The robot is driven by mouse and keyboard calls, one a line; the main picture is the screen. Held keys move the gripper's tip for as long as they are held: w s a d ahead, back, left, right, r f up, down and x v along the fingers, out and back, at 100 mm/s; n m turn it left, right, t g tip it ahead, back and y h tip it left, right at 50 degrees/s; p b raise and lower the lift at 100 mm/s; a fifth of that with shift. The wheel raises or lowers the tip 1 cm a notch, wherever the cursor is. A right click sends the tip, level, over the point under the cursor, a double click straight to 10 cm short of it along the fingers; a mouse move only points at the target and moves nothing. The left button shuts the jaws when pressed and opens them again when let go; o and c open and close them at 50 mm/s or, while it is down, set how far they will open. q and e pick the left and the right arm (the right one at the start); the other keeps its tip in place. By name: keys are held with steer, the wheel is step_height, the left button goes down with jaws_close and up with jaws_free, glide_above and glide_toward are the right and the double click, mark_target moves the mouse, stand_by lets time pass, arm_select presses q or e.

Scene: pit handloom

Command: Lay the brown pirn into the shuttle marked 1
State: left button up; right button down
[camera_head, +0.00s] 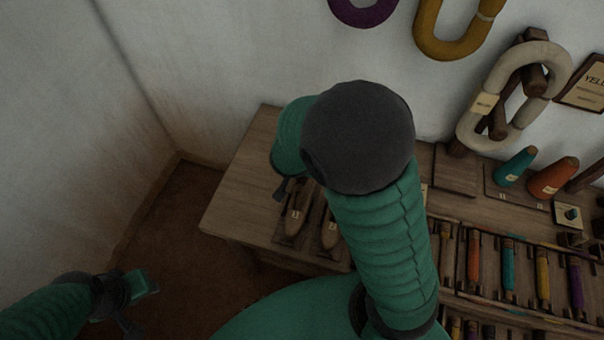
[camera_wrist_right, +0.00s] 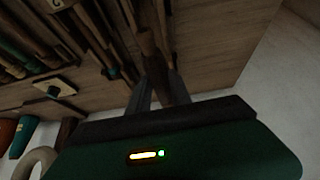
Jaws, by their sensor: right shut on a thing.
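Two wooden shuttles lie side by side at the table's left front in the head view, a left one (camera_head: 297,212) and a right one (camera_head: 330,234). Each has a small pale tag; I cannot read the numbers surely. My right gripper (camera_head: 282,190) is mostly hidden behind my arm, close to the left shuttle. In the right wrist view the right gripper (camera_wrist_right: 158,94) is shut on a slim brown thing (camera_wrist_right: 157,72), seemingly the brown pirn. I cannot tell whether it touches a shuttle. My left gripper (camera_head: 138,302) is open and empty, low at the left, away from the table.
The table (camera_head: 245,190) is bare at its left end. A rack of coloured pirns (camera_head: 508,268) stands at the right, with teal (camera_head: 515,167) and orange (camera_head: 553,178) cones behind. A pale yarn hank (camera_head: 470,125) hangs on a wooden stand. A wall rises behind.

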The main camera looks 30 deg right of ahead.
steer(key=shift+a+f+b, duration=0.1)
steer(key=shift+f+b, duration=0.25)
steer(key=shift+f, duration=0.05)
step_height(320, 180, down, 7)
steer(key=b, duration=0.6)
steer(key=shift+f+b, duration=0.2)
steer(key=shift+b, duration=0.15)
steer(key=shift+r, duration=0.1)
steer(key=c, duration=1.1)
jaws_free()
step_height(320, 180, up, 8)
steer(key=p, duration=0.6)
